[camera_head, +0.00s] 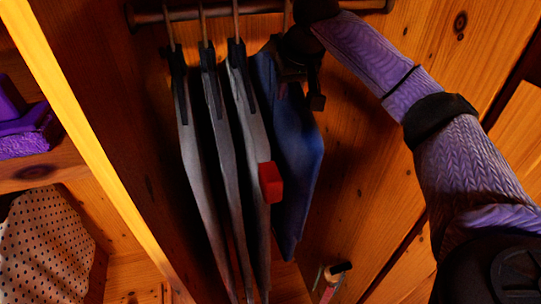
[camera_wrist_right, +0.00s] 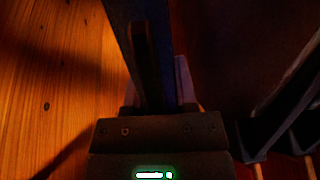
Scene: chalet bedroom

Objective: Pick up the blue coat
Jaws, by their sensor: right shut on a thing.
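The blue coat (camera_head: 297,150) hangs in the wooden wardrobe, at the right end of a row of garments in the head view. My right gripper (camera_head: 303,75) is at the coat's top edge, just below the rod, and is shut on it. In the right wrist view, a dark blue strip of the coat (camera_wrist_right: 120,18) runs up from between the fingers (camera_wrist_right: 152,75). That view is dark, and the exact grip is hard to make out. My left gripper is not in view.
Grey garments (camera_head: 208,170) hang close to the coat's left from a rod (camera_head: 230,8). A red piece (camera_head: 270,182) shows beside the coat. The wardrobe's wooden wall (camera_head: 365,150) is close on the right. Purple things (camera_head: 28,128) lie on a left shelf. A small object (camera_head: 332,280) stands low.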

